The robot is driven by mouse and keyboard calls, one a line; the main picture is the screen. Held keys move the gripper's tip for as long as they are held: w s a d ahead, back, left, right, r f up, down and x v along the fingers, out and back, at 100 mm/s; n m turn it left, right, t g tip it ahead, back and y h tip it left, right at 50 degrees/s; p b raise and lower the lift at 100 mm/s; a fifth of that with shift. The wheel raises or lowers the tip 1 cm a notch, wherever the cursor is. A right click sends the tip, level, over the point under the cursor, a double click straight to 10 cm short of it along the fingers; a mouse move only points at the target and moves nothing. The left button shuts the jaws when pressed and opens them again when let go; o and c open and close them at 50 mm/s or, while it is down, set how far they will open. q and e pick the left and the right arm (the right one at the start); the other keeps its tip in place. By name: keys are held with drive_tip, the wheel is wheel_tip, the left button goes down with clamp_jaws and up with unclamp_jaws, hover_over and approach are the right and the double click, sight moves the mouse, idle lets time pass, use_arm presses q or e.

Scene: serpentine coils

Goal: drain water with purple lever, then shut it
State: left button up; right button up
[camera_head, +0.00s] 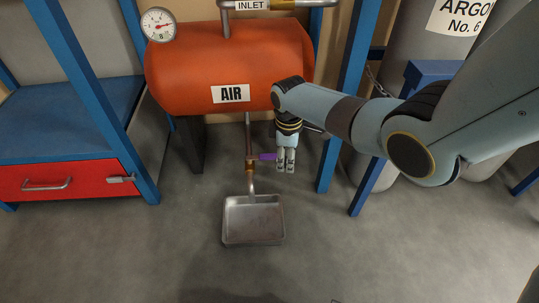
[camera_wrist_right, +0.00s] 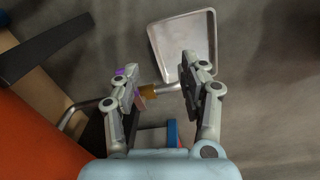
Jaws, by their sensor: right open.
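The purple lever (camera_head: 267,156) sticks out to the right from a brass valve (camera_head: 251,166) on the drain pipe (camera_head: 248,132) under the orange air tank (camera_head: 230,60). My right gripper (camera_head: 286,166) points down just right of the lever's free end. In the right wrist view my right gripper (camera_wrist_right: 163,88) is open, and the purple lever (camera_wrist_right: 127,71) shows by its left finger, which partly hides it. Whether they touch I cannot tell. The metal tray (camera_head: 254,238) lies on the floor below the pipe outlet; no water is visible. My left gripper is not in view.
A blue frame post (camera_head: 345,110) and grey argon cylinders (camera_head: 425,45) stand to the right. A blue bench with a red drawer (camera_head: 75,180) is at left. A black tank leg (camera_head: 189,145) stands left of the pipe. The front floor is clear.

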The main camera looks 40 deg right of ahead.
drive_tip(key=w+r+n+b, duration=0.3)
drive_tip(key=w+r+b, duration=0.1)
drive_tip(key=w, duration=0.4)
drive_tip(key=b, duration=0.4)
hover_over(269, 155)
drive_tip(key=shift+y, duration=0.3)
drive_tip(key=f, duration=0.5)
drive_tip(key=shift+s+f, duration=0.2)
drive_tip(key=shift+f+b, duration=0.3)
drive_tip(key=shift+f, duration=0.5)
drive_tip(key=shift+f+b, duration=0.3)
drive_tip(key=shift+f, duration=0.15)
wheel_tip(269, 155, down, 2)
drive_tip(key=shift+b, duration=0.65)
drive_tip(key=shift+w, duration=0.1)
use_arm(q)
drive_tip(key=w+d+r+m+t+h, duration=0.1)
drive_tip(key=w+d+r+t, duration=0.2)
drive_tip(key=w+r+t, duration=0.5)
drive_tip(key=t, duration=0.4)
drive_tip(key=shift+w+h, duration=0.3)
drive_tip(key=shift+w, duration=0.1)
use_arm(e)
drive_tip(key=shift+c, duration=0.4)
